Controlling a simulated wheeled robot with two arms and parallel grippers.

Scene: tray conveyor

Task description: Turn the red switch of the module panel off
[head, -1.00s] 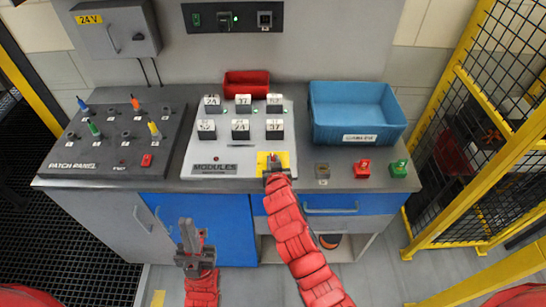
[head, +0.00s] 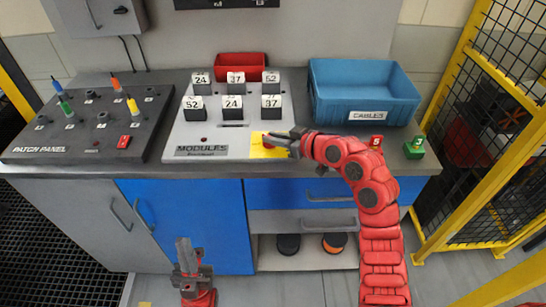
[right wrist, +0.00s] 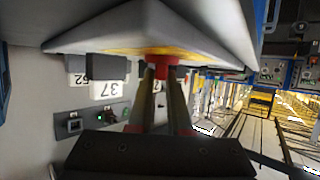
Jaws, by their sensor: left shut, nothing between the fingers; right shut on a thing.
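The module panel (head: 180,140) is a light grey sloped console, labelled MODULES, on the bench. Its red switch (head: 266,143) sits on a yellow plate (head: 262,153) at the lower right, partly hidden by my right gripper (head: 275,139). That gripper comes in sideways from the right and is shut on the switch. In the right wrist view the red switch (right wrist: 165,69) is between the two fingertips (right wrist: 161,76). Whether the switch is on or off cannot be told. My left gripper (head: 184,257) is shut and empty, low in front of the blue cabinet door.
Several numbered black modules (head: 232,108) stand on the panel. A patch panel (head: 80,140) with coloured plugs is at the left. A red bin (head: 240,66) and a blue cable bin (head: 363,92) are behind. Red (head: 376,142) and green (head: 414,147) blocks stand at the right.

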